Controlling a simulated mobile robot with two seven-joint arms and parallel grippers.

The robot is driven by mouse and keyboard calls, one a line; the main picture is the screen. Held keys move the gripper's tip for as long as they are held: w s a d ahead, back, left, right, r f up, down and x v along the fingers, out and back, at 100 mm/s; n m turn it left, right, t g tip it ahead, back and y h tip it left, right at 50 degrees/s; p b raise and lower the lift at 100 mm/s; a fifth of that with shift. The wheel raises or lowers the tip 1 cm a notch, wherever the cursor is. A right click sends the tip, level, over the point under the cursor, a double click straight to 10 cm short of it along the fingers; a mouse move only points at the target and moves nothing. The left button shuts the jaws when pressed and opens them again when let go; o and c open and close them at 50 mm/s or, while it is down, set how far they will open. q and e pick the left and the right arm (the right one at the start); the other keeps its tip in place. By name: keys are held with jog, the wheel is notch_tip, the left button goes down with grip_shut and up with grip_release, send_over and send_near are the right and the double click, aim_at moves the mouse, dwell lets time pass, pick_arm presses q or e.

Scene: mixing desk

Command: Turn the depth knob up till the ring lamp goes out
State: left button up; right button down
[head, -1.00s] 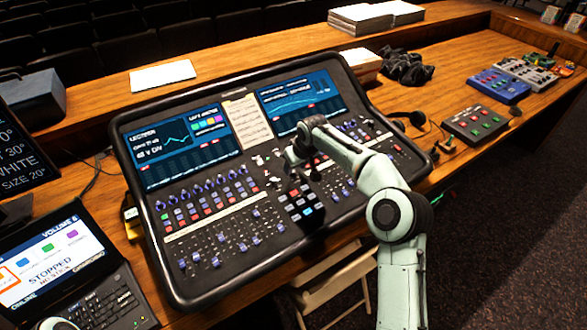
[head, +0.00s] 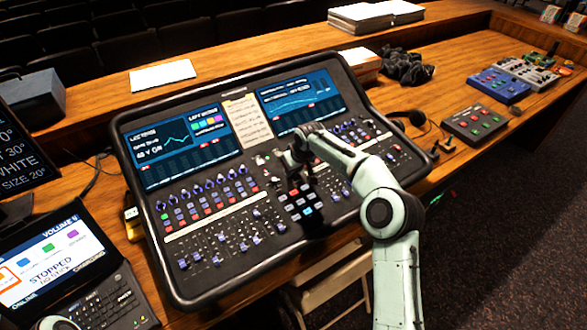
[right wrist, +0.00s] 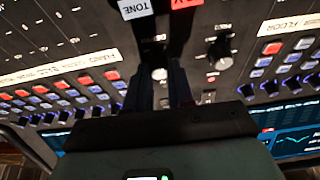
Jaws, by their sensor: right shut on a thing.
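The mixing desk (head: 150,262) lies across the wooden bench, with two lit screens and rows of knobs and buttons. My right gripper (head: 287,168) is over its middle. In the right wrist view my right gripper (right wrist: 160,82) has its two dark fingers on either side of a small pale-topped knob (right wrist: 159,73) and is shut on it. I cannot read a label that names this knob as depth. A second, black knob (right wrist: 220,52) sits apart to the right. I cannot make out a ring lamp, lit or dark. My left gripper is out of view.
A laptop-like console (head: 62,262) stands at the lower left. A small control box (head: 475,125) and a blue box (head: 498,88) lie right of the desk. A white chair (head: 335,290) is below its front edge. In the right wrist view, lit knobs and red buttons flank the gripper.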

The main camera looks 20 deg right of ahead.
jog(key=shift+m, duration=0.3)
jog(key=shift+a+m+h, duration=0.15)
jog(key=shift+m+h, duration=0.25)
jog(key=shift+m, duration=0.6)
jog(key=m, duration=0.2)
jog(key=shift+r+m+h, duration=0.1)
jog(key=shift+m+h, duration=0.3)
jog(key=m, duration=0.3)
jog(key=shift+g+h+p, duration=0.35)
jog(key=shift+g+h, duration=0.05)
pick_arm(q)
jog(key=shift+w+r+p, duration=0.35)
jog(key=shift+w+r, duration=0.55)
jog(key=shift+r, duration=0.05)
pick_arm(e)
jog(key=shift+w+m+g+h, duration=0.1)
jog(key=shift+m+g+h, duration=0.2)
jog(key=shift+m, duration=1.3)
jog(key=c, duration=1)
grip_release()
